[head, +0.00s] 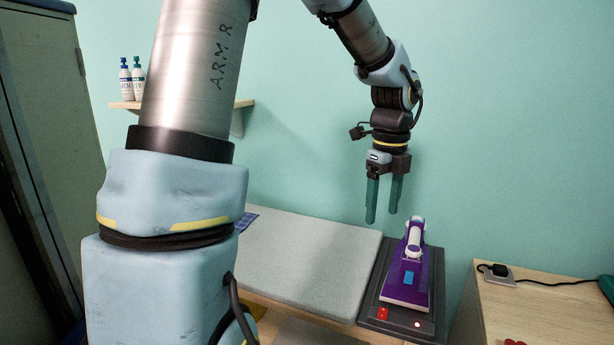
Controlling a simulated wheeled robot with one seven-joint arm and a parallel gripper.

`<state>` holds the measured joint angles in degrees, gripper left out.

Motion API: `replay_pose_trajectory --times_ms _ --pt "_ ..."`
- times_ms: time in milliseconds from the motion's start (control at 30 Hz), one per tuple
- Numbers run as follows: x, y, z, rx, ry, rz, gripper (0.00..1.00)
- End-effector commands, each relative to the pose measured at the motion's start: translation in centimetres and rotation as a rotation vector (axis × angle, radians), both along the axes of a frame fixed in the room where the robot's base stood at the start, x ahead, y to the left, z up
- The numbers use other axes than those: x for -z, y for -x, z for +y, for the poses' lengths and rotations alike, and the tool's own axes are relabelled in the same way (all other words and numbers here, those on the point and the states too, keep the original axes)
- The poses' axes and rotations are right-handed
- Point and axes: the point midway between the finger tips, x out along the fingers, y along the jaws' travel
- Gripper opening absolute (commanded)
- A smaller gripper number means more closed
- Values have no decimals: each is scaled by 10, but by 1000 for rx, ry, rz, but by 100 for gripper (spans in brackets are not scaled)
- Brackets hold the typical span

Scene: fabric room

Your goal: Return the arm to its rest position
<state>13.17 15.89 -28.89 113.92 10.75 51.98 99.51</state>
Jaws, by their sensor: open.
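My gripper (384,205) hangs from my raised arm with its two green fingers pointing down. The fingers are apart and nothing is between them. It is in front of the green wall, above and a little left of a purple and white iron-like device (410,262). I see a gap between the fingertips and the device in the picture. The device rests on a dark base (368,309) with a red switch and a small light. My arm rises at the left, runs out of the top of the picture and comes back down to the gripper.
A grey padded board (300,262) lies left of the dark base. A wooden table (545,310) at the right holds a plug and cable (498,272). A shelf (243,104) with bottles (138,78) is on the wall. A tall cabinet (45,120) stands at the left.

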Motion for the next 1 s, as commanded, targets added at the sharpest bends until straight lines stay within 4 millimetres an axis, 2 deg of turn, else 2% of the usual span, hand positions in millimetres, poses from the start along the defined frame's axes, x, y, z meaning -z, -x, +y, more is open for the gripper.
replay_pose_trajectory --times_ms 33,100,267,400,500,600,700,800,1000 --pt "7 -1 23 -178 0 -7 72" --pt "16 -2 50 -437 10 -15 72" --pt "35 4 112 -1034 42 -35 72" --pt "49 17 164 -1562 87 -45 72" --pt "57 29 194 -1901 125 -48 72" --pt "63 40 216 -2170 159 -45 72" --pt "67 49 229 -2351 183 -40 72" --pt "68 53 236 -2444 199 -37 72" --pt "69 54 237 -2469 202 -37 70"
